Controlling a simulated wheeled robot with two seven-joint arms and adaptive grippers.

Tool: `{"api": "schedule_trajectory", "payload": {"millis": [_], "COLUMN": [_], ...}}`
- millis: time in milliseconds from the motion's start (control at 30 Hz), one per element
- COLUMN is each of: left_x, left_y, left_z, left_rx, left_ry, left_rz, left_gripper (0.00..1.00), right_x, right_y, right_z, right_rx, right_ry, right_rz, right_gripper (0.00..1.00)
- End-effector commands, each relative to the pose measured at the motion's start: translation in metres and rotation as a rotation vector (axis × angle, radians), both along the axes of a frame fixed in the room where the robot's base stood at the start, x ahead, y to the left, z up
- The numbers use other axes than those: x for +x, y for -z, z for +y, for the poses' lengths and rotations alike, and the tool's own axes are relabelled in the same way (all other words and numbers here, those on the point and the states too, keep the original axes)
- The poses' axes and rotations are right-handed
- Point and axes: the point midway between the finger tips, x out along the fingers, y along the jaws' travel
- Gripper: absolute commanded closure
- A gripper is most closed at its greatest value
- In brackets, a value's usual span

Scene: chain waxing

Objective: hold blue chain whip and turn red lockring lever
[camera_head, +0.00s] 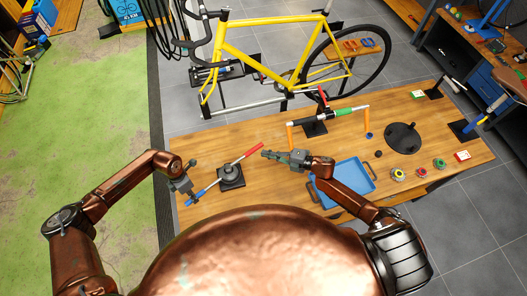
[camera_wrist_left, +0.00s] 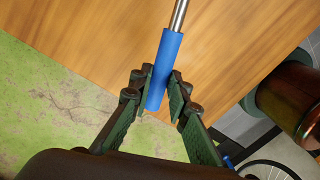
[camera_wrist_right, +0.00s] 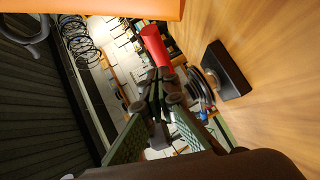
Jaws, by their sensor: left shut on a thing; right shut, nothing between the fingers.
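The chain whip's blue handle (camera_head: 197,196) reaches out to the left of a black stand (camera_head: 230,177) on the wooden table. My left gripper (camera_head: 187,192) is shut around this handle. In the left wrist view the handle (camera_wrist_left: 163,72) lies between the two fingers, its metal bar running up the picture. The red lockring lever (camera_head: 247,154) slants up and right from the stand. My right gripper (camera_head: 267,154) is shut and empty beside its far end. In the right wrist view the red lever (camera_wrist_right: 155,44) shows just beyond the closed fingertips; I cannot tell if they touch.
A blue tray (camera_head: 345,187) lies behind my right forearm. A black round stand (camera_head: 402,138) and several small spools (camera_head: 397,174) are at the right. The yellow bicycle (camera_head: 255,67) stands beyond the table.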

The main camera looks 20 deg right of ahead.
Motion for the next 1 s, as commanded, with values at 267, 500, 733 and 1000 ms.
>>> {"api": "schedule_trajectory", "payload": {"millis": [267,500,733,1000], "left_x": [0.002,0.002,0.002,0.002], "left_y": [-0.001,-0.001,-0.001,-0.001], "left_z": [0.001,0.001,0.0,0.0], "left_rx": [0.0,0.0,0.0,0.0], "left_ry": [-0.002,-0.001,-0.001,-0.001], "left_rz": [-0.004,-0.004,-0.004,-0.004], "left_gripper": [1.0,1.0,1.0,0.79], "right_x": [-0.03,-0.043,-0.047,-0.046], "right_y": [-0.013,-0.021,-0.024,-0.024], "right_z": [-0.053,-0.086,-0.096,-0.096], "right_rx": [-0.004,-0.002,-0.001,-0.001], "right_ry": [0.0,-0.002,-0.001,-0.001], "right_rz": [0.001,0.0,0.0,0.0], "right_gripper": [1.0,1.0,1.0,1.0]}}
